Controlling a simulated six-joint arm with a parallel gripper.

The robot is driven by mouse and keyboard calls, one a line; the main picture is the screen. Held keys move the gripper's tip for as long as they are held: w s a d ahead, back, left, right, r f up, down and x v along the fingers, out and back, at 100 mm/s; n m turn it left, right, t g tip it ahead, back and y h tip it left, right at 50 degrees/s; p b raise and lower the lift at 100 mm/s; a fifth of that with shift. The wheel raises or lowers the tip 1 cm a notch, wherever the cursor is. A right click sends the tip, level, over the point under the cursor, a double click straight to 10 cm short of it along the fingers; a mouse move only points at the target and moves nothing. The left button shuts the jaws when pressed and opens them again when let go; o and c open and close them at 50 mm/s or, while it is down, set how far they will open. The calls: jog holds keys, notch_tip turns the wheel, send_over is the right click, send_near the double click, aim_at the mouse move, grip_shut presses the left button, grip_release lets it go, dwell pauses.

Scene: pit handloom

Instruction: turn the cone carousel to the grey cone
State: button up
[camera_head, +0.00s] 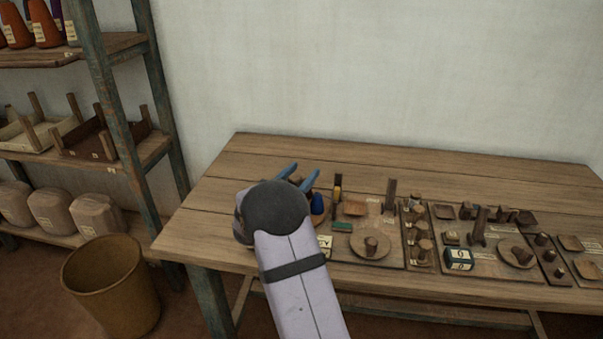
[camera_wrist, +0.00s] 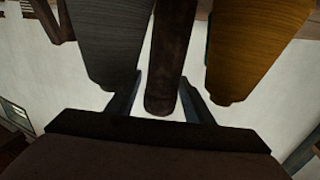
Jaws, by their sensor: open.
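My gripper (camera_head: 300,174) is open above the left part of the wooden table, its blue fingers pointing away from the head camera. In the wrist view my gripper (camera_wrist: 160,80) has its fingers apart, with a dark round post (camera_wrist: 160,100) showing between them; contact cannot be told. A grey cone (camera_wrist: 103,45) hangs in the picture left of the post, and an ochre cone (camera_wrist: 245,45) right of it. In the head view my arm hides most of the carousel; a dark blue cone (camera_head: 317,204) shows just right of my gripper.
Trays with wooden dishes, posts and knobs cover the table's (camera_head: 260,152) middle and right. A dark block with a light label (camera_head: 459,259) stands at the front. The table's back strip is clear. A shelf rack (camera_head: 112,90) and brown bin (camera_head: 110,285) stand left.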

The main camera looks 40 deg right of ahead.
jog(key=shift+c, duration=0.2)
grip_shut()
jog(key=shift+t, duration=0.3)
jog(key=shift+w+n+t+y+b, duration=0.2)
jog(key=shift+n+t+y+b, duration=0.6)
jog(key=shift+n+t+b, duration=0.15)
jog(key=shift+w+a+n+t+y, duration=0.25)
jog(key=shift+n+t+y, duration=0.25)
jog(key=shift+t, duration=0.15)
jog(key=shift+r, duration=0.1)
jog(key=shift+o, duration=0.2)
grip_release()
